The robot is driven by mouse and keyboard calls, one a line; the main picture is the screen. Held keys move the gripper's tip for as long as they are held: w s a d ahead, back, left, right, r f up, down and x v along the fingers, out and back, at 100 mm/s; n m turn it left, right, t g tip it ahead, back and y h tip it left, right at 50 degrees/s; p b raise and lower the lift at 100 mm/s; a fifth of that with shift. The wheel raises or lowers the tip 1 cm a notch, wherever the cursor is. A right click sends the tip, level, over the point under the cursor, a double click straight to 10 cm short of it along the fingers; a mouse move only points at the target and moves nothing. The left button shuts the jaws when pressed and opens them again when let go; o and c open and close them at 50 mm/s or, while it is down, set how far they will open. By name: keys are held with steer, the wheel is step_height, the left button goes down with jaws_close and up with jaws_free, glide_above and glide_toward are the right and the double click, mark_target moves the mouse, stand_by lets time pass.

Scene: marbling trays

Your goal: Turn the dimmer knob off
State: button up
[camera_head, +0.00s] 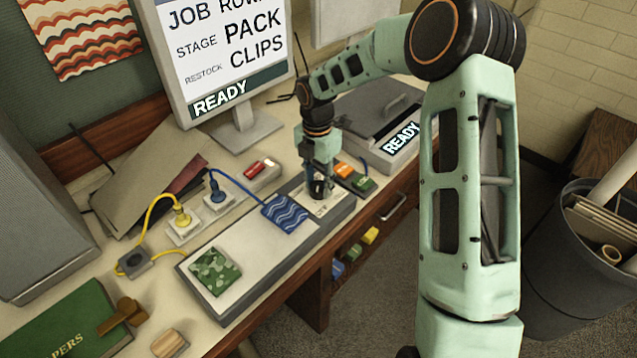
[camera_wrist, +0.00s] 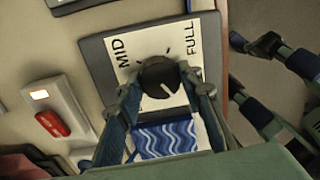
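The dark round dimmer knob (camera_wrist: 158,77) sits on a white dial plate (camera_wrist: 128,70) printed MID and FULL. A pale pointer line on the knob aims toward the lower right in the wrist view. My gripper (camera_wrist: 157,84) has one finger on each side of the knob. The right finger appears against the knob's edge; whether the left finger touches cannot be told. In the head view my gripper (camera_head: 319,188) points down over the plate at the far end of the grey panel (camera_head: 245,285) and hides most of the knob.
A blue wavy patch (camera_head: 284,213) and a green camouflage patch (camera_head: 215,271) lie on the panel. A power strip with a red switch (camera_head: 260,167) is behind it. A lidded grey machine (camera_head: 375,115) stands close behind my gripper.

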mark_target(318, 185)
steer(key=o, duration=0.4)
step_height(318, 185, up, 12)
stand_by(0.5)
steer(key=shift+a, duration=0.1)
stand_by(0.3)
